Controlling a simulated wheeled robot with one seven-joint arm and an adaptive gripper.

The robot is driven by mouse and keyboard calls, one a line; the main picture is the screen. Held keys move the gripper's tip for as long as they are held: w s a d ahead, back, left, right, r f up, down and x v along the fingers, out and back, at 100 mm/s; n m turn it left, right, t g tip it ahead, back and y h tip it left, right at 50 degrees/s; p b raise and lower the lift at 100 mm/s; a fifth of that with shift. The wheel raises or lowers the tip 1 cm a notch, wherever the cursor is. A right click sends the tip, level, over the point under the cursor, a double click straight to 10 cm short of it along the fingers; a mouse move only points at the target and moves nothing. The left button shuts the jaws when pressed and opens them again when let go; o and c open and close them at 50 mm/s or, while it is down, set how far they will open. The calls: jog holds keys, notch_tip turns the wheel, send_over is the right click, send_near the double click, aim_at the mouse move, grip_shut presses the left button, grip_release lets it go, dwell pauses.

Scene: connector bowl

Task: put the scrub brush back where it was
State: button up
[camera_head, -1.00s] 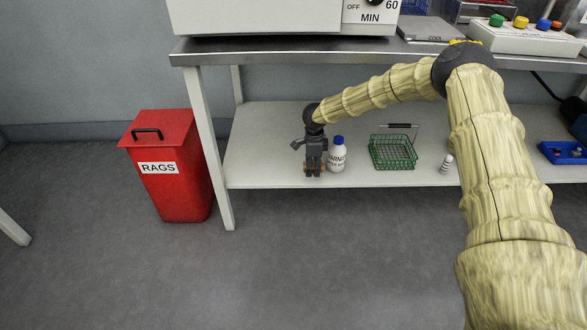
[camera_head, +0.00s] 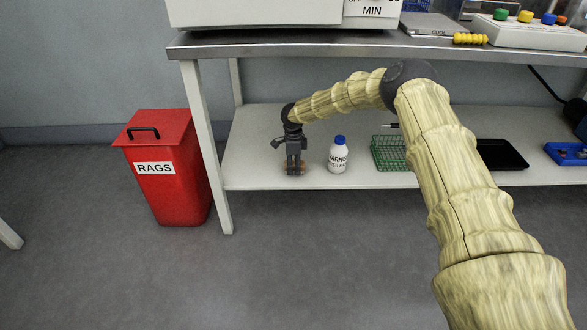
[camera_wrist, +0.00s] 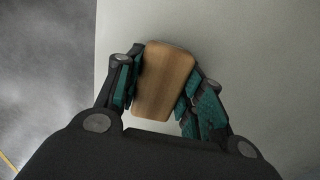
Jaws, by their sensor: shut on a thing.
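The scrub brush shows a brown wooden back in the wrist view (camera_wrist: 165,80), between the two fingers of my gripper (camera_wrist: 160,92). My gripper is shut on it from both sides. In the head view my gripper (camera_head: 294,168) points down at the front left part of the lower shelf (camera_head: 255,150). Small brown ends of the scrub brush (camera_head: 286,168) show beside the fingers. The brush is close to the shelf surface; I cannot tell whether it touches. Its bristles are hidden.
A white bottle with a blue cap (camera_head: 338,157) stands just right of my gripper. A green wire basket (camera_head: 388,153) is farther right, with a black tray (camera_head: 503,154) and a blue bin (camera_head: 568,153). A red rags bin (camera_head: 165,180) stands left of the shelf.

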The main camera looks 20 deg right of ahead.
jog(key=shift+f, duration=0.1)
jog(key=o, duration=1)
jog(key=shift+r+p, duration=1.5)
jog(key=shift+r, duration=2.35)
